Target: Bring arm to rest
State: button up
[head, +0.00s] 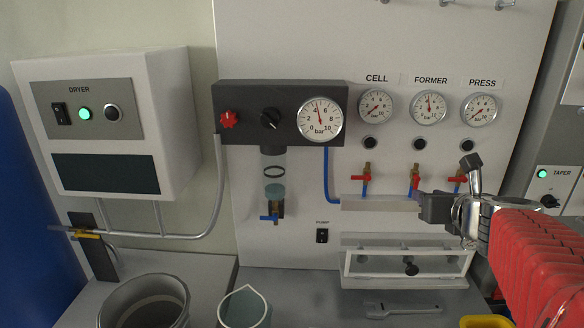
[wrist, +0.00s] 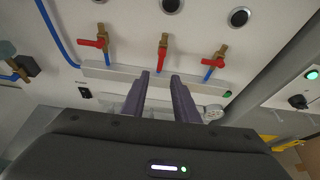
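My gripper (head: 424,207) is at the right of the head view, in front of the white wall panel and just below the row of red-handled valves. The red sleeve of my arm (head: 535,255) reaches in from the right edge. In the wrist view the two dark fingers of my gripper (wrist: 160,74) stand apart with a clear gap and nothing between them. The middle valve's red handle (wrist: 162,56) points down just beyond the fingertips, apparently apart from them. The left valve (wrist: 93,43) and right valve (wrist: 212,62) have their handles sideways.
A pale ledge (head: 375,204) runs under the valves. Below are a clear-fronted box (head: 360,265) and a wrench (head: 403,309) on the bench. A bucket (head: 115,300) and jug (head: 230,312) stand at lower left. The dryer (head: 165,110) and regulator block (head: 245,97) are on the wall.

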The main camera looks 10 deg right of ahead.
jog(key=s+a+f+n+g+y, duration=0.2)
jog(key=a+f+n+y, duration=0.1)
jog(key=a+n, duration=0.65)
jog(key=s+a+f+n+g+y, duration=0.1)
jog(key=s+a+f+n+y, duration=0.1)
jog(key=a+n, duration=0.75)
jog(key=s+a+f+n+g+h, duration=0.1)
jog(key=s+a+f+n+g, duration=0.1)
jog(key=s+n, duration=0.4)
jog(key=s+a+f+n+g, duration=0.2)
jog(key=s+a+f+n, duration=0.2)
jog(key=n, duration=0.9)
jog(key=s+f, duration=0.1)
jog(key=s, duration=0.2)
jog(key=shift+s+f+n+h, duration=0.25)
jog(key=shift+n+h, duration=0.05)
jog(key=shift+h, duration=0.1)
